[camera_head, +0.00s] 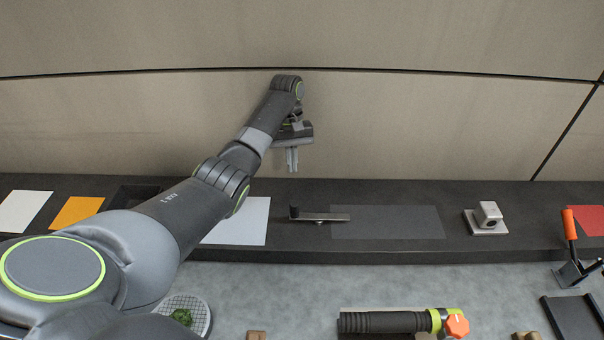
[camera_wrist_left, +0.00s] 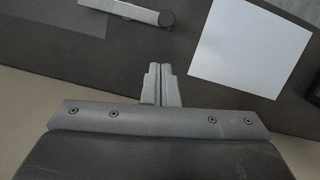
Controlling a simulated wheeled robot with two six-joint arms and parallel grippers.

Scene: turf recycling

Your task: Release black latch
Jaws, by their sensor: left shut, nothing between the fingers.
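The latch shows in the head view as a flat metal bar (camera_head: 325,217) with a small black knob standing at its left end. My right gripper is in neither view.
A white sheet (camera_head: 241,221) lies left of the latch, and a grey rectangle (camera_head: 390,222) lies right of it. A metal block on a plate (camera_head: 486,219) and an orange-handled lever (camera_head: 569,225) stand further right. A black flashlight-like tool (camera_head: 385,322) lies in front.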

